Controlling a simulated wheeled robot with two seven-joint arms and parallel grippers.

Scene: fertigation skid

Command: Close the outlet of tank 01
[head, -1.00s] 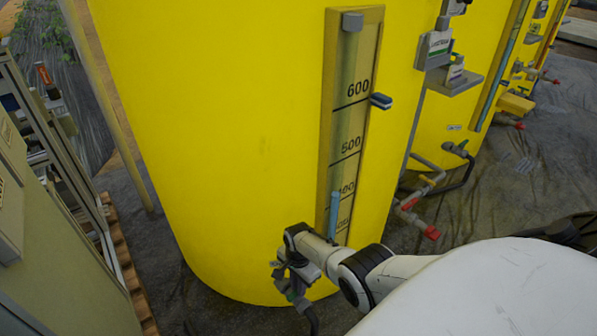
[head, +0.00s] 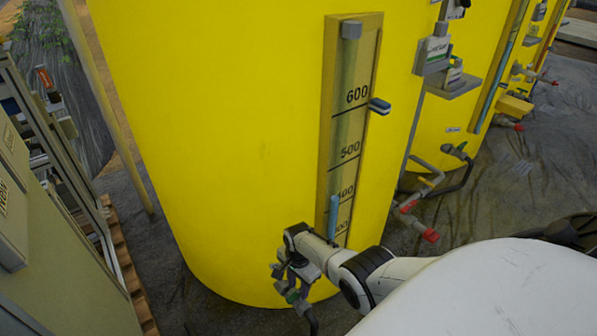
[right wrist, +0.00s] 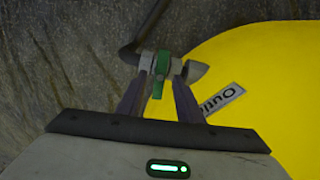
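The yellow tank (head: 230,130) fills the middle of the head view, with a level scale (head: 350,120) on its front. My right gripper (head: 290,285) is low at the tank's front, by the outlet valve (head: 293,297). In the right wrist view, the green valve handle (right wrist: 158,88) stands between the fingertips of my right gripper (right wrist: 161,75), crosswise to the pipe. A finger is on each side, with a narrow gap showing beside the handle; contact is unclear. A label reading "Outl" (right wrist: 217,98), partly cut off by my gripper, is on the tank. My left gripper is out of view.
Pipes with red-handled valves (head: 430,235) stick out right of the tank. More yellow tanks (head: 475,90) stand behind at right. A cabinet and metal frame (head: 60,200) stand at left. A dark hose (right wrist: 143,28) runs from the valve over the dark ground sheet.

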